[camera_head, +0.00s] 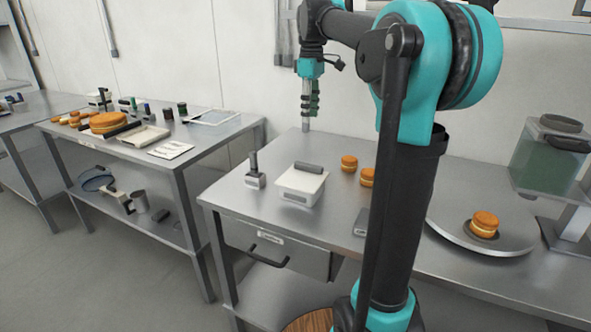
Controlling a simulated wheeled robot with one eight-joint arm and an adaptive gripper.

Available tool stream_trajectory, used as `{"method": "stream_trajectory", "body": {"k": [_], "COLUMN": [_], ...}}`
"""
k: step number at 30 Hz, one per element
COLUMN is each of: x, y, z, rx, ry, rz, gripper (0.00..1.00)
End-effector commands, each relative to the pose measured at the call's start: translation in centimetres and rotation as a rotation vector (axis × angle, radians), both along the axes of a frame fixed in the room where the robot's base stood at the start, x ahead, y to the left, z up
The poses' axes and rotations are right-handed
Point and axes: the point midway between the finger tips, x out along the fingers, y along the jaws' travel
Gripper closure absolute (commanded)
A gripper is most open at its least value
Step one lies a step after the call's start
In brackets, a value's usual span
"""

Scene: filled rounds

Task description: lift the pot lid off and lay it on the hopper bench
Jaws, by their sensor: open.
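A small white pot (299,195) stands on the middle steel bench. Its pale lid (302,177) is on top, with a dark grey bar handle (309,167). The bench that bears the hopper (549,155) is the steel bench (240,198) in front of me; the pot stands on its left part. My gripper (308,116) hangs pointing down above the back of this bench, behind and above the pot, apart from it. It is open, and I see nothing held in it. My own arm hides part of the bench's middle.
Filled rounds (349,163) lie right of the pot, and one (484,224) sits on a round plate (449,232) at right. A small metal block with an upright handle (255,176) stands left of the pot. A cluttered bench (215,145) stands further left. The bench's front left corner is bare.

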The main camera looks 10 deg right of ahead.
Motion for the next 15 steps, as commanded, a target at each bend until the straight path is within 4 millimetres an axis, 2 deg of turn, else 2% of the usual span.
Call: {"method": "stream_trajectory", "body": {"k": [5,15], "x": [0.0,0.0], "y": [0.0,0.0], "z": [-1.9,-8.7], "rx": [-0.001,0.0], "ry": [0.003,0.001], "rz": [0.005,0.004], "gripper": [0.59,0.59]}}
